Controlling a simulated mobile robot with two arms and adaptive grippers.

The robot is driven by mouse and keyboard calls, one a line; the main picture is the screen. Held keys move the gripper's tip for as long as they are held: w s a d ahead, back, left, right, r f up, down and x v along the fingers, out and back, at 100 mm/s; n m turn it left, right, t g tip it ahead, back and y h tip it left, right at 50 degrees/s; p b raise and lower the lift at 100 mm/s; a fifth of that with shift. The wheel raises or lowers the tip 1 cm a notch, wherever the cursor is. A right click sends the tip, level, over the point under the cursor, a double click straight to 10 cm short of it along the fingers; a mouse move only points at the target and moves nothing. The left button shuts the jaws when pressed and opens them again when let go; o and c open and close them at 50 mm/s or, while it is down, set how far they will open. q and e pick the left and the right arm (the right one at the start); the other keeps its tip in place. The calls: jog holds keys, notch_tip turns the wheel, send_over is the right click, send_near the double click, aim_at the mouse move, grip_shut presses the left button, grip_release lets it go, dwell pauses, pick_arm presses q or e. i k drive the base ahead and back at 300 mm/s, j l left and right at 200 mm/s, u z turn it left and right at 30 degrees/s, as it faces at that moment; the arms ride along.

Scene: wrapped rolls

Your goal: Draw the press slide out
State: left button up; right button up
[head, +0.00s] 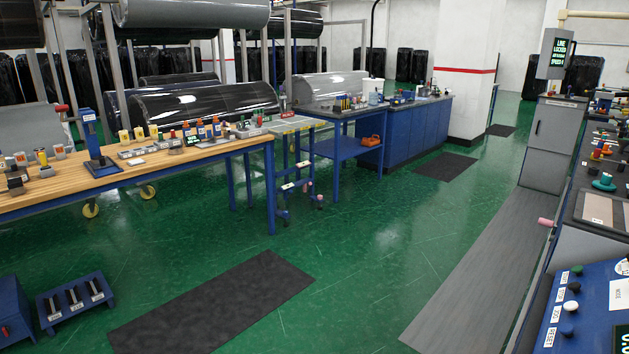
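Neither of my grippers is in view. A blue upright press-like stand (95,145) with a red knob at its upper left stands on the wooden workbench (200,156) at the left. I cannot tell which part is the press slide. A pink-ended handle (546,222) sticks out from the grey machine side at the right.
A blue control panel (580,305) with knobs is at the lower right. A dark mat (215,302) and a grey mat (485,270) lie on open green floor. Blue cabinets (410,135) stand behind.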

aim_at(97, 162)
jog(key=i+l, duration=0.1)
jog(key=i, duration=2.25)
jog(key=i+l+u, duration=0.1)
jog(key=i+u, duration=0.35)
jog(key=i+l+u, duration=0.4)
jog(key=i, duration=0.25)
jog(key=i+l+u, duration=0.85)
jog(key=i+l, duration=0.1)
jog(key=l, duration=0.1)
